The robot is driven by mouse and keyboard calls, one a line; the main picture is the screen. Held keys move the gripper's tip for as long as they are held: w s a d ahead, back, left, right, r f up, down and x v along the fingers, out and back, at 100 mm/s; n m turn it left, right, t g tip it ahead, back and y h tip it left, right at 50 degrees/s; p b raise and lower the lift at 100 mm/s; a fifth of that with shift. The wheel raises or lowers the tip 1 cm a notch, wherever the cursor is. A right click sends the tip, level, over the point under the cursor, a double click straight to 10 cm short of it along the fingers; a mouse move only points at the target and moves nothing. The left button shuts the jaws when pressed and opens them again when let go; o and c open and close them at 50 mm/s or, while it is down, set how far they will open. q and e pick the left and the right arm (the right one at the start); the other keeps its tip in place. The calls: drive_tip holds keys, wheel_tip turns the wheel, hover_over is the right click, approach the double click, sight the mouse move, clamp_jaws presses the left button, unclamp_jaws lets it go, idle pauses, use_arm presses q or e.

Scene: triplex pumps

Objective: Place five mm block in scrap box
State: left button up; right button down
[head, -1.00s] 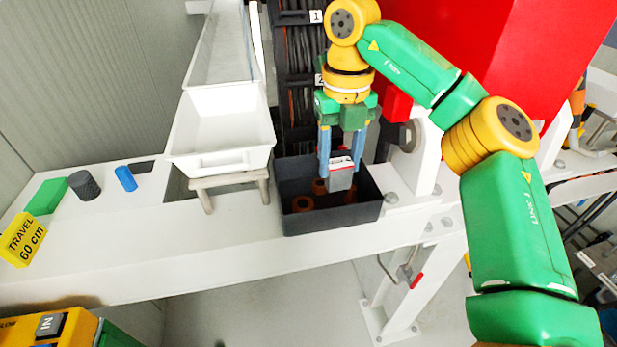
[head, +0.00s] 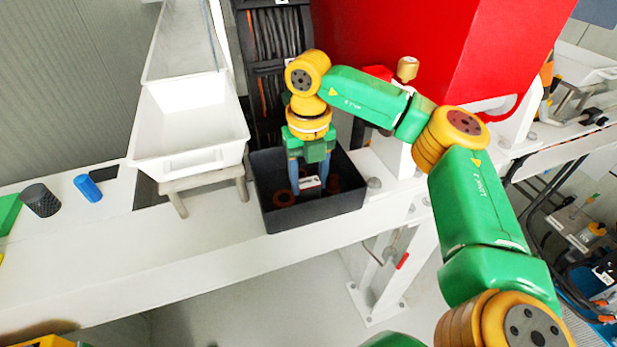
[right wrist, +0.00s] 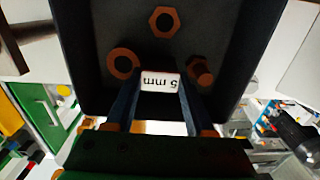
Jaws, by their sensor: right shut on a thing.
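The five mm block (right wrist: 160,82) is between the fingers of my right gripper, with its white "5 mm" label facing the right wrist camera. In the head view the block (head: 309,183) is down inside the dark scrap box (head: 315,217). My right gripper (head: 309,180) is shut on it, with its blue fingers below the box rim. The box wall (right wrist: 262,40) also shows in the right wrist view, with orange nuts and a bolt on its floor. Whether the block touches the floor I cannot tell. My left gripper is not in view.
A white tray (head: 190,165) on a stand is left of the box. A red housing (head: 400,40) rises behind. The beam between cylinders and tray has a dark opening.

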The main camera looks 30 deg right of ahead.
sight(309, 181)
drive_tip(key=c, duration=0.5)
unclamp_jaws()
drive_tip(key=shift+c, duration=0.2)
drive_tip(key=shift+r, duration=0.2)
wheel_tip(309, 181, up, 5)
drive_tip(key=shift+f, duration=0.1)
wheel_tip(309, 181, up, 7)
drive_tip(key=p, duration=0.2)
